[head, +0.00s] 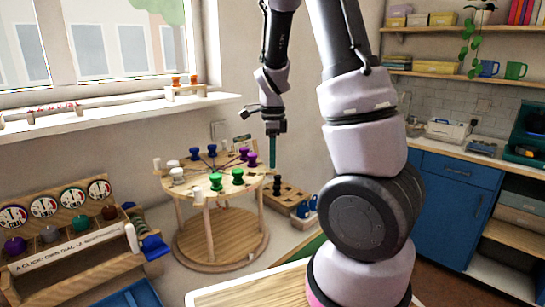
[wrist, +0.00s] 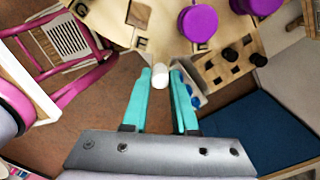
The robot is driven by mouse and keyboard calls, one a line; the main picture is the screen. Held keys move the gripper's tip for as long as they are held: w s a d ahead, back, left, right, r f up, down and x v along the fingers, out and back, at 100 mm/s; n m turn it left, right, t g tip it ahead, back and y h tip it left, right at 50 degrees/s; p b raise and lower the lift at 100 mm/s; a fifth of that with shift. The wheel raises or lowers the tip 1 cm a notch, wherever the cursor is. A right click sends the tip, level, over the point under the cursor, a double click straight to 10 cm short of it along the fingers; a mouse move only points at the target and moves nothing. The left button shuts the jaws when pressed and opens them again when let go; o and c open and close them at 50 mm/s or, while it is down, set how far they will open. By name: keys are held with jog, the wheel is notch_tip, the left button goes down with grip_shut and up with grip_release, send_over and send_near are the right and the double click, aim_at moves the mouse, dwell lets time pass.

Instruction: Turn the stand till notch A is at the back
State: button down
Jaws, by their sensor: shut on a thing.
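The stand is a round two-tier wooden turntable (head: 215,193) on the counter, with green, purple, blue and white knobs on its upper disc. White upright pegs stand at its rim, one at the front (head: 198,195) and one at the left. My gripper (head: 272,165) points down at the right edge of the disc. In the wrist view its teal fingers (wrist: 161,75) are shut on a white peg (wrist: 160,80) at the board's edge. Letters show on the board (wrist: 172,47) there, one looking like F and one like G. I cannot make out notch A.
A wooden block with dark pegs (head: 290,194) stands close to the stand's right. A rack with dials and coloured knobs (head: 75,235) stands at the left. A windowsill (head: 110,110) runs behind. Blue cabinets (head: 450,190) are at the right.

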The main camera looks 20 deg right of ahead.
jog(key=shift+s+a, duration=0.1)
dwell(0.4)
jog(key=c, duration=0.7)
grip_release()
jog(key=shift+r, duration=0.1)
notch_tip(320, 180, up, 11)
jog(key=shift+f, duration=0.2)
